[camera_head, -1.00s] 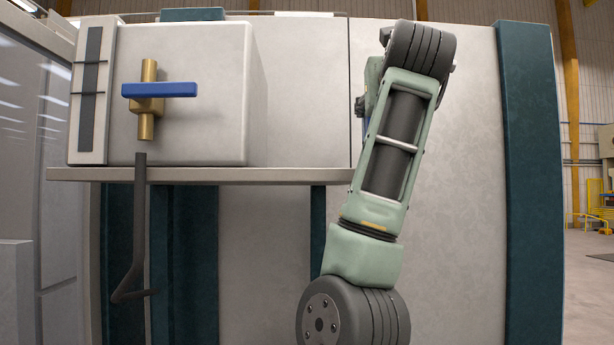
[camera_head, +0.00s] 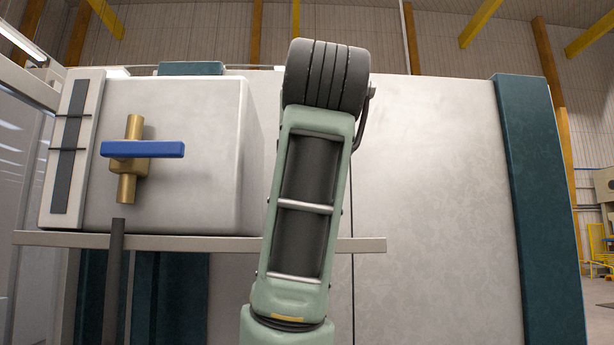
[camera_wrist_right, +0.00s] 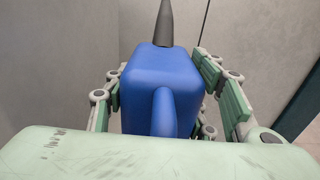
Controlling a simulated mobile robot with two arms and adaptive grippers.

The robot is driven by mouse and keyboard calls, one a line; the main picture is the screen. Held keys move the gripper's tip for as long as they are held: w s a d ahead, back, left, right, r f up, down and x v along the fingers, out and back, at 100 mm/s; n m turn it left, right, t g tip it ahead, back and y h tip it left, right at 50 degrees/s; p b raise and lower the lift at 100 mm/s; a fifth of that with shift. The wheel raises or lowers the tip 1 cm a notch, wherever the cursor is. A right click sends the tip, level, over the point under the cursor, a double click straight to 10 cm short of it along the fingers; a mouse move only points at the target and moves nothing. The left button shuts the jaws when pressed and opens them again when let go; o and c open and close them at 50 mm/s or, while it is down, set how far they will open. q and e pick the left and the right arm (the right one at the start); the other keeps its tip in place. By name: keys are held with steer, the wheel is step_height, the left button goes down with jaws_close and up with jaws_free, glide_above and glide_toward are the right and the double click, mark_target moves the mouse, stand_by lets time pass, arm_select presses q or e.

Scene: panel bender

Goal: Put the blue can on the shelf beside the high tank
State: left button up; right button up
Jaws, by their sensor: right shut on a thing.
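The blue can (camera_wrist_right: 162,82) with a dark spout shows in the right wrist view. My right gripper (camera_wrist_right: 165,95) is shut on it, with a finger on each side of its body. The high tank (camera_head: 205,165) is a pale box on the shelf (camera_head: 345,244) in the head view. It has a brass tap with a blue handle and a dark level strip on its left. My right arm stands up in front of the shelf just right of the tank and hides part of it. The can is hidden in the head view. My left gripper is out of view.
A dark hose (camera_head: 113,285) hangs below the tap. A large pale panel (camera_head: 440,200) stands behind the shelf, with a teal post (camera_head: 540,200) at its right. The short visible stretch of shelf right of my arm is bare.

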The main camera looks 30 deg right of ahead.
steer(key=shift+w+a, duration=0.1)
steer(key=shift+a, duration=0.05)
steer(key=shift+f, duration=0.35)
step_height(320, 180, down, 3)
steer(key=shift+r+p, duration=0.1)
steer(key=shift+p, duration=0.2)
steer(key=shift+f, duration=0.35)
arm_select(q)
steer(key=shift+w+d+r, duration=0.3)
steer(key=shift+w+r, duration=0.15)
arm_select(e)
steer(key=shift+s+f, duration=0.1)
steer(key=shift+s, duration=0.1)
steer(key=o, duration=1.7)
steer(key=shift+w, duration=0.1)
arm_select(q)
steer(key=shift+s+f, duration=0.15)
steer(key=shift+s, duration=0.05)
